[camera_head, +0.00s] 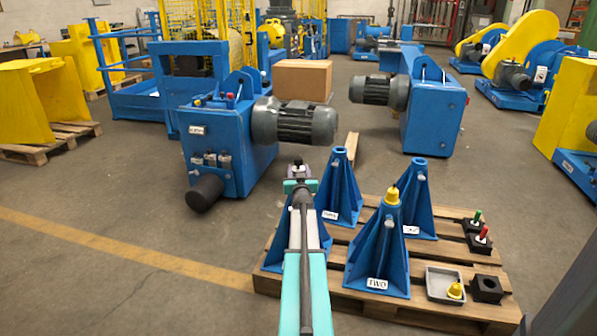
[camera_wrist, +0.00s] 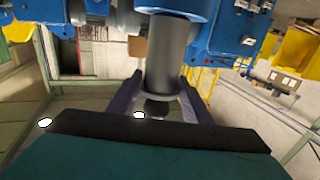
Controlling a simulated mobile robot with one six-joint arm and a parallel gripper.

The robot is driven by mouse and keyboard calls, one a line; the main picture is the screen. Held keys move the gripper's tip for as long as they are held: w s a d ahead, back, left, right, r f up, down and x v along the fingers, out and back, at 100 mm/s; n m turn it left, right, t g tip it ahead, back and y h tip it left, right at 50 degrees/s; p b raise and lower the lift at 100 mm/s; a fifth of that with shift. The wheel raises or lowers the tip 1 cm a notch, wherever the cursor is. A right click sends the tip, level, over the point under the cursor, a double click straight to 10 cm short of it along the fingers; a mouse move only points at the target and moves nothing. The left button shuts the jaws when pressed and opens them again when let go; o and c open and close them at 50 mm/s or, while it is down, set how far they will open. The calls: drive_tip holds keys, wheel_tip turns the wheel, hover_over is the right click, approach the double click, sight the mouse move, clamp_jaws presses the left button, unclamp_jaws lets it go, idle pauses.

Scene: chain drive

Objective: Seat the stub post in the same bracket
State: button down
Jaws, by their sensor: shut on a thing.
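My gripper (camera_head: 299,181) is out at the end of the arm, left of the brackets' tops in the head view. In the wrist view its two purple fingers (camera_wrist: 160,100) are shut around a small dark part, which I take to be the stub post (camera_wrist: 157,109). A grey cylinder (camera_wrist: 168,55) shows just beyond it; whether they are one piece I cannot tell. Blue brackets stand upright on the pallet: one marked TWO (camera_head: 378,255) with a yellow piece (camera_head: 392,196) on top, one at the back (camera_head: 345,192), one at the right (camera_head: 419,205). Another (camera_head: 322,236) is partly hidden behind my arm.
The wooden pallet (camera_head: 455,256) also bears a grey tray (camera_head: 434,283) with a yellow piece (camera_head: 455,290), a black block with a hole (camera_head: 487,289), and blocks with red (camera_head: 484,235) and green (camera_head: 478,217) pieces. Blue motor units (camera_head: 232,150) stand behind on open floor.

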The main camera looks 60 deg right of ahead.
drive_tip(key=shift+f+b, duration=2.7)
drive_tip(key=shift+f, duration=1.05)
idle(2.2)
drive_tip(key=c, duration=0.8)
unclamp_jaws()
drive_tip(key=shift+c, duration=0.2)
drive_tip(key=shift+f, duration=0.35)
drive_tip(key=p+v, duration=0.2)
drive_tip(key=v, duration=1.1)
drive_tip(key=shift+s+a+r, duration=0.25)
drive_tip(key=shift+s+a, duration=0.05)
